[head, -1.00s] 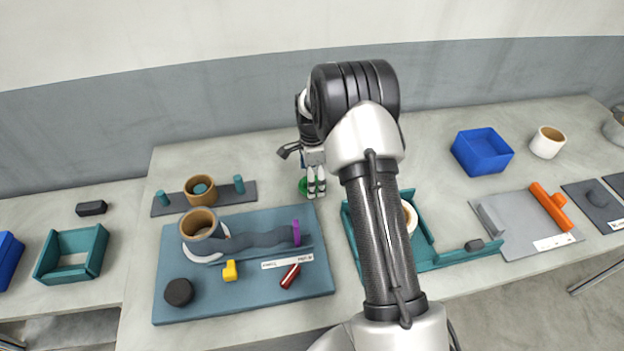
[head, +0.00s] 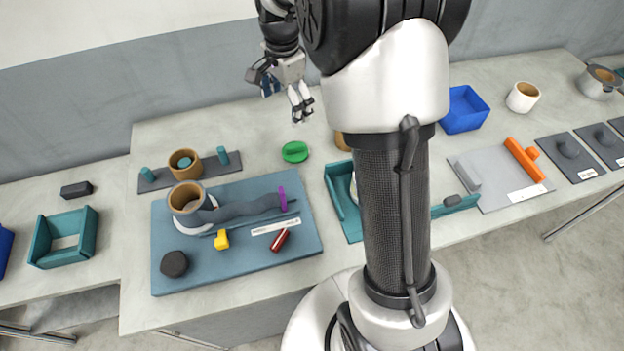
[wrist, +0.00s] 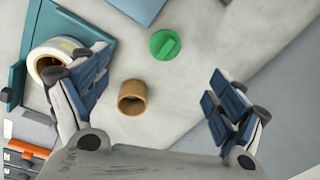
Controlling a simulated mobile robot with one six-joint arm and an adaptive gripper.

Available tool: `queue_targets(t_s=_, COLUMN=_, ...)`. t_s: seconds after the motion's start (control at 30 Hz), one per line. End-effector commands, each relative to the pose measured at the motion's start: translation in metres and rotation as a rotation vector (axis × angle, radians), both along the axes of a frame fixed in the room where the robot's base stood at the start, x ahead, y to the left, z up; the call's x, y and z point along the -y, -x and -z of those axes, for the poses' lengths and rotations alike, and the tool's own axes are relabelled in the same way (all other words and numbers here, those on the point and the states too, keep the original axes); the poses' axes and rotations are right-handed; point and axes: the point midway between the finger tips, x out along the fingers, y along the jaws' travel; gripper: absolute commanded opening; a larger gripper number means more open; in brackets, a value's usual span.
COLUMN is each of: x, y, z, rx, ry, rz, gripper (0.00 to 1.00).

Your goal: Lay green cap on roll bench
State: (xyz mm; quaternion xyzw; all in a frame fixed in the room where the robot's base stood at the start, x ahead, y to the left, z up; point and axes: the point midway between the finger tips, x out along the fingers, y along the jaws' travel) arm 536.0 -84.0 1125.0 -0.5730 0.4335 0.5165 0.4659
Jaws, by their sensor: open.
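The green cap (head: 294,152) is a round disc with a raised grip bar, lying on the pale table behind the blue-grey board. It also shows in the wrist view (wrist: 165,45), beyond my fingers and clear of them. My gripper (head: 301,105) is open and empty, raised above the table behind the cap. In the wrist view its two fingers (wrist: 155,100) are spread wide. The blue-grey board (head: 185,279) carries a tan roll (head: 186,197), a grey strip, a purple piece (head: 282,199), a yellow piece, a red piece and a dark knob. I cannot tell for certain which surface is the roll bench.
A tan ring (wrist: 132,97) stands near the cap. A teal tray (head: 343,207) holding a white roll (wrist: 52,62) is partly hidden by my arm. A rack (head: 212,165) with teal pegs stands left of the cap. A blue bin (head: 465,109) is at right.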

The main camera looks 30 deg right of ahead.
Motion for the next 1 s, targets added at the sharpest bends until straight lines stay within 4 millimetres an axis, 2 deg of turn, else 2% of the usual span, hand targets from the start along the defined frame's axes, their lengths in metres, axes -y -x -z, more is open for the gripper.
queue_targets(t_s=0.03, x=-0.008, y=0.016, z=-0.021, rx=0.022, ry=0.011, rz=-0.076, gripper=0.88)
queue_targets(t_s=0.2, x=-0.031, y=0.07, z=-0.069, rx=0.077, ry=0.053, rz=-0.343, gripper=0.88)
queue_targets(t_s=0.4, x=-0.053, y=0.142, z=-0.103, rx=0.14, ry=0.118, rz=-0.653, gripper=0.88)
queue_targets(t_s=0.57, x=-0.067, y=0.202, z=-0.111, rx=0.186, ry=0.183, rz=-0.899, gripper=0.88)
queue_targets(t_s=0.7, x=-0.076, y=0.248, z=-0.106, rx=0.221, ry=0.246, rz=-1.099, gripper=0.88)
queue_targets(t_s=0.83, x=-0.081, y=0.277, z=-0.097, rx=0.242, ry=0.294, rz=-1.239, gripper=0.88)
queue_targets(t_s=1.0, x=-0.083, y=0.295, z=-0.089, rx=0.253, ry=0.328, rz=-1.331, gripper=0.88)
